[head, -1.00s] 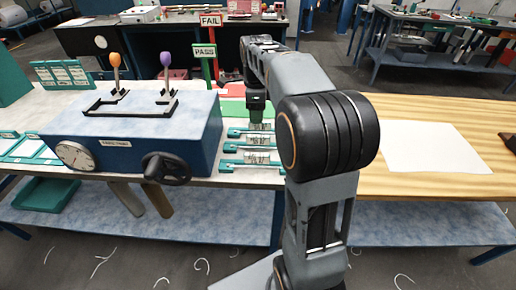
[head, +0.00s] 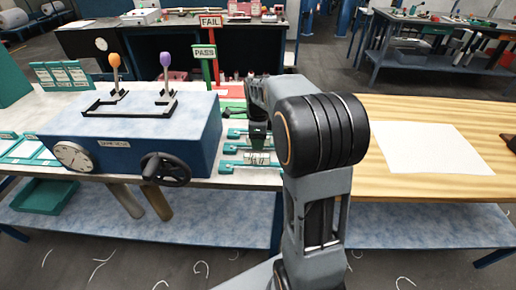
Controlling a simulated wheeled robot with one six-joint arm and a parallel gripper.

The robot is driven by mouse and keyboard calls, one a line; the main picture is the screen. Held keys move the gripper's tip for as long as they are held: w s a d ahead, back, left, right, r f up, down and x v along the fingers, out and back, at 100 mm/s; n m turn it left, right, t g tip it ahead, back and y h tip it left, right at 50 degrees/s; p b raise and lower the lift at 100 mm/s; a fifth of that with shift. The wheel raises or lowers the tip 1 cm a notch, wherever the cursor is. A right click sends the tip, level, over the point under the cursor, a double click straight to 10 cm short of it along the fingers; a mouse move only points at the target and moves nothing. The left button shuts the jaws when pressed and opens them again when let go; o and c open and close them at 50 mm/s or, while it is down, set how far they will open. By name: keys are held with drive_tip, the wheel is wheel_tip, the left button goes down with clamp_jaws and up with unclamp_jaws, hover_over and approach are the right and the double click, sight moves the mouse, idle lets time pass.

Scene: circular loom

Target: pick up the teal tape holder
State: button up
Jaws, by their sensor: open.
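Several similar teal holders with pale striped pieces lie in a row on the grey bench, right of the blue machine. The nearest teal holder (head: 232,168) and the middle one (head: 233,149) show their left ends clearly; a farther one (head: 237,133) lies behind. I cannot tell which is the tape holder. My gripper (head: 258,149) points down over the row, close above the middle holder, and is open. It hides part of the middle and far holders. Whether it touches them I cannot tell.
The blue machine (head: 190,140) with two levers and a black handwheel (head: 166,169) stands close to the left. Green PASS (head: 205,53) and red FAIL (head: 210,21) signs stand behind. A white sheet (head: 430,147) lies on the wooden bench to the right.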

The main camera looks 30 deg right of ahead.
drive_tip(key=shift+c, duration=0.4)
clamp_jaws()
drive_tip(key=shift+r, duration=0.15)
drive_tip(key=shift+r, duration=0.2)
drive_tip(key=r, duration=0.3)
drive_tip(key=shift+s+a, duration=0.1)
drive_tip(key=shift+s, duration=0.1)
drive_tip(key=s+a+r, duration=0.6)
drive_tip(key=s+r, duration=0.3)
drive_tip(key=s, duration=0.3)
drive_tip(key=shift+s+r, duration=0.15)
